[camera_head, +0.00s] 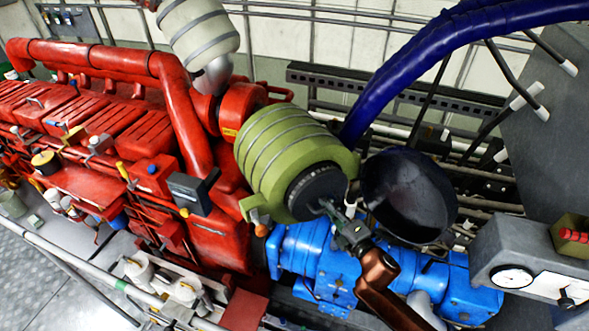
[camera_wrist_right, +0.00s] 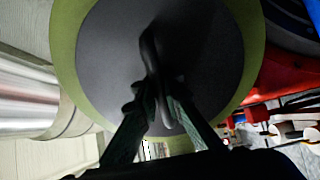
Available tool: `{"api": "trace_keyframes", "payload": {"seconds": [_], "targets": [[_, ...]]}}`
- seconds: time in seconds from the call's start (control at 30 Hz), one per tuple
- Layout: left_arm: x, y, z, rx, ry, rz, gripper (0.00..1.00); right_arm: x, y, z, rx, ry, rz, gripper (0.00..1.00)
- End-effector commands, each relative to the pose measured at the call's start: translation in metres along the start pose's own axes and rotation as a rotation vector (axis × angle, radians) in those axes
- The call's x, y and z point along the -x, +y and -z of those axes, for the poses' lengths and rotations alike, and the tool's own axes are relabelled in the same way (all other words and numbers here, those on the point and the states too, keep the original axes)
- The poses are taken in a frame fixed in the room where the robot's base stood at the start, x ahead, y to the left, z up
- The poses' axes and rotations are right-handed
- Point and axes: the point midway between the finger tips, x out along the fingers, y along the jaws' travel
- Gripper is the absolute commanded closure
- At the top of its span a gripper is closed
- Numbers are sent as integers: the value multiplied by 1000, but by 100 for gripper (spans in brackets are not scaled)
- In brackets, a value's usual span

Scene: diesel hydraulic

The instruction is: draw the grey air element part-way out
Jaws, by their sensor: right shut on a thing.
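The grey air element (camera_head: 314,188) is a dark grey round piece in the open mouth of the olive-green filter housing (camera_head: 282,150). Its flat end face (camera_wrist_right: 105,55) fills much of the right wrist view, ringed by the green rim. A dark looped handle (camera_wrist_right: 149,48) stands out from the face. My right gripper (camera_head: 328,207) is in front of the element, its fingers (camera_wrist_right: 156,92) shut on the handle. How far the element sits inside the housing is hard to tell. My left gripper is not in view.
A black round bowl-like cover (camera_head: 408,195) stands open just right of the housing mouth. Blue machinery (camera_head: 318,258) lies below, the red engine (camera_head: 150,140) to the left. A thick blue hose (camera_head: 400,80) passes above. A grey gauge box (camera_head: 515,255) is at lower right.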

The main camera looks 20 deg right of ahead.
Motion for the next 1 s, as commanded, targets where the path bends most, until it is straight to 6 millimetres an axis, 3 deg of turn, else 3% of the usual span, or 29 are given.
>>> {"api": "trace_keyframes", "payload": {"seconds": [0.87, 0.9, 1.0], "targets": [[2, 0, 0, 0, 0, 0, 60, 26, -1, 0, -1, 0, 2, 100], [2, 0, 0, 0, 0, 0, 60, 26, -1, 0, -1, 0, 1, 93], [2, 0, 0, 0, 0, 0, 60, 26, 0, 0, -1, 0, 1, 86]]}}
